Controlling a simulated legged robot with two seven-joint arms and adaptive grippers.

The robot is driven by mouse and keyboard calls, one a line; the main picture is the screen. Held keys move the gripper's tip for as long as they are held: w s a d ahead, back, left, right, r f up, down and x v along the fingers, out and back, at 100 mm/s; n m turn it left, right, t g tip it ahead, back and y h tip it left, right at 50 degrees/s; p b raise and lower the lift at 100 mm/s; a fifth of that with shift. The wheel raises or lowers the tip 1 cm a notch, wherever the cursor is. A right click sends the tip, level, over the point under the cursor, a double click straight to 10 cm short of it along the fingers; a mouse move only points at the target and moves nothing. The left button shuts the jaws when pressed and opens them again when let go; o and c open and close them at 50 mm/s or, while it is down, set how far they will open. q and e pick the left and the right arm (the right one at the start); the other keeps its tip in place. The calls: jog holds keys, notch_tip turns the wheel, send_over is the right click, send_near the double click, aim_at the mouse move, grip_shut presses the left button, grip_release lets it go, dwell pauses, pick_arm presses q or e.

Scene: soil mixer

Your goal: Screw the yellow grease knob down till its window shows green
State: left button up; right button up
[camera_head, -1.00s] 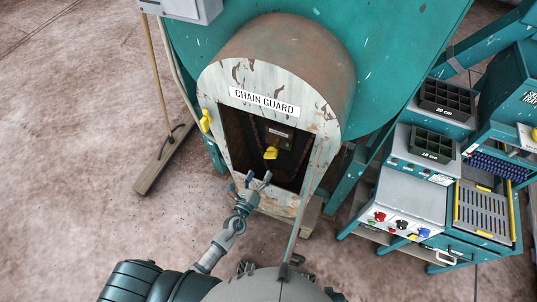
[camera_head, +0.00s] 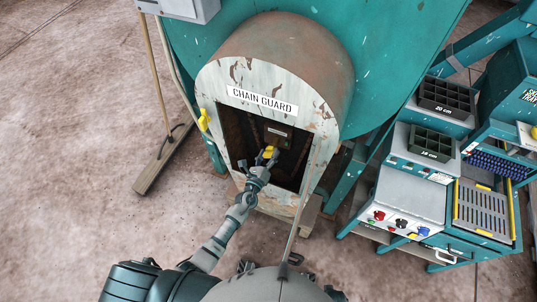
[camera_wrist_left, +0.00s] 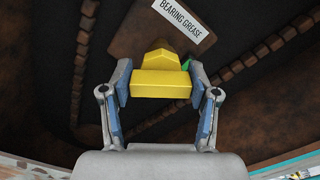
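The yellow grease knob (camera_head: 270,151) sits inside the dark opening of the chain guard, below a small plate. The left wrist view shows the knob (camera_wrist_left: 160,84) close up, with a faceted yellow top and a wide block face. A small green patch (camera_wrist_left: 186,65) shows at its right edge, partly hidden by the knob and a finger; I cannot tell whether it is the window. My left gripper (camera_head: 267,156) is at the knob. In the left wrist view its fingers (camera_wrist_left: 161,80) stand apart on either side of it, very close; firm contact is not clear. My right gripper is out of view.
A brown plate labelled BEARING GREASE (camera_wrist_left: 183,20) lies behind the knob, with a chain (camera_wrist_left: 245,65) running past. The chain guard (camera_head: 305,110) rim surrounds the opening. Another yellow handle (camera_head: 204,120) is on its left side. A bench with trays (camera_head: 447,98) stands at right.

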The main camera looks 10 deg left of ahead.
pick_arm(q)
jog(key=c, duration=0.4)
jog(key=shift+n+b, duration=0.3)
jog(key=shift+n, duration=0.2)
jog(key=shift+c, duration=0.2)
jog(key=o, duration=1.2)
jog(key=shift+c, duration=0.2)
jog(key=s+a, duration=0.2)
jog(key=s, duration=0.9)
jog(key=shift+s+a, duration=0.2)
jog(key=shift+s, duration=0.15)
jog(key=shift+f, duration=0.1)
